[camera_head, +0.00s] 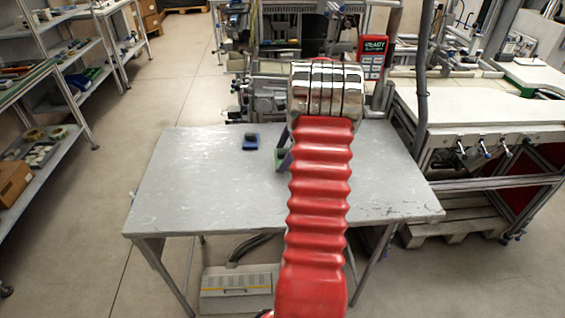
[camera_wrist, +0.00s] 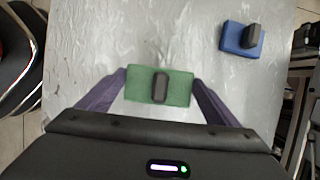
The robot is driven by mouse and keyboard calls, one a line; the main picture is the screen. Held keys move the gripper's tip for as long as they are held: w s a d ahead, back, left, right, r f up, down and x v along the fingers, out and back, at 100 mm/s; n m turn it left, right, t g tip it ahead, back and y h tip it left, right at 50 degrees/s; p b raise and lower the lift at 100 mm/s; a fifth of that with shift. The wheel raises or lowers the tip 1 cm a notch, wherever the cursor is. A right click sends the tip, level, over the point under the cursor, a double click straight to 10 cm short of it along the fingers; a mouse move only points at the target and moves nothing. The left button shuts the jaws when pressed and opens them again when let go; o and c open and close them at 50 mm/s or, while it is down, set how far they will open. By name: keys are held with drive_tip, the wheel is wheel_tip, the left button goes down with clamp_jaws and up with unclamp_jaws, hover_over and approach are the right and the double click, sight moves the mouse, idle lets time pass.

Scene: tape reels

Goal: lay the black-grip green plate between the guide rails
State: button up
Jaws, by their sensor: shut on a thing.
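The green plate (camera_wrist: 180,92) with its upright black grip (camera_wrist: 160,88) is at the middle of the wrist view. My gripper (camera_wrist: 160,80) is shut on it, with one purple finger against each side edge. In the head view my red arm hides most of the gripper and plate; a purple finger (camera_head: 284,161) shows left of the arm, over the table. I cannot make out the guide rails in either view; my arm may hide them.
A blue plate (camera_head: 249,143) with a black grip lies on the grey table (camera_head: 200,190); it also shows at upper right in the wrist view (camera_wrist: 232,38). The table's left side is clear. Machinery (camera_head: 265,95) stands along the table's back edge.

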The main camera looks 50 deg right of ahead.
drive_tip(key=shift+f, duration=1.85)
drive_tip(key=o, duration=1)
drive_tip(key=v, duration=1.2)
drive_tip(key=shift+w, duration=0.1)
